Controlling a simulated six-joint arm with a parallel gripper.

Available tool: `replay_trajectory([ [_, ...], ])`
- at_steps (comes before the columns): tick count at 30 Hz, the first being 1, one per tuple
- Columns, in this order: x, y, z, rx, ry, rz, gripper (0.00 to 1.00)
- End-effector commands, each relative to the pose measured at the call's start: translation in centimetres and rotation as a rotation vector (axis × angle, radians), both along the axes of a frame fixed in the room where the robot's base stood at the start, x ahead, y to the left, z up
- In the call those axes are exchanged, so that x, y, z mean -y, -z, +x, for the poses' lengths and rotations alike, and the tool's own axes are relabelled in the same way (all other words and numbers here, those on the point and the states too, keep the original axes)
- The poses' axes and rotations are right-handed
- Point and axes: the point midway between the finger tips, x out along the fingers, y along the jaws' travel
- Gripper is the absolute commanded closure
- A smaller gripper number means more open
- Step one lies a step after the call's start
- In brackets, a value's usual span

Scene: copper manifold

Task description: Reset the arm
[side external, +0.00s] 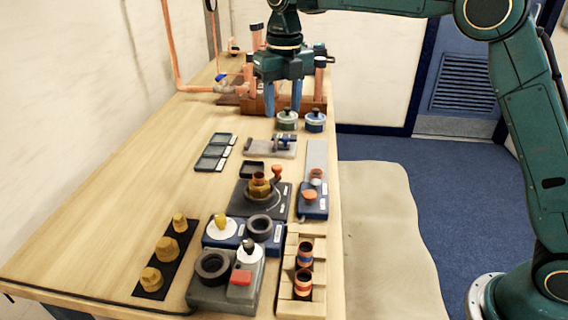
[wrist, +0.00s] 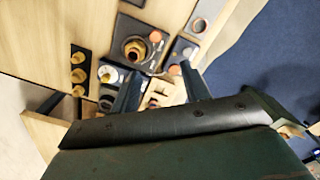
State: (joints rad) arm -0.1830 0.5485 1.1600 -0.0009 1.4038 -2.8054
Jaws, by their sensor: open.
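My gripper (side external: 284,97) hangs over the far part of the wooden bench (side external: 110,225), its two blue fingers pointing down and apart. It is open, and I see nothing between the fingers. The fingers are in front of the copper manifold (side external: 258,38) on its brown block in the side view. Two small lidded pots, one green (side external: 287,121) and one blue (side external: 315,122), stand just below and nearer than the fingers. In the wrist view my gripper (wrist: 160,90) shows its fingers spread above the bench fixtures. Whether the fingers touch anything cannot be told.
A dark fixture with a brass fitting (side external: 260,186) stands mid-bench. A black strip with brass parts (side external: 165,262) lies at the left. A wooden rack with copper couplings (side external: 304,270) is at the near right edge. The left bench surface is mostly clear.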

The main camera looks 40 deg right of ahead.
Motion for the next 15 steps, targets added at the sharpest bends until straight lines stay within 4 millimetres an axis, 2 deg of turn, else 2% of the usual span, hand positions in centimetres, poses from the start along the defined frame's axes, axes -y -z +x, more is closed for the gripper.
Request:
replay_trajectory([
  [6,1.5,-2.7,-3.1,0.044,0.291,0.023,0.54],
  [15,3.7,-5.5,-8.2,0.104,0.751,0.081,0.54],
])
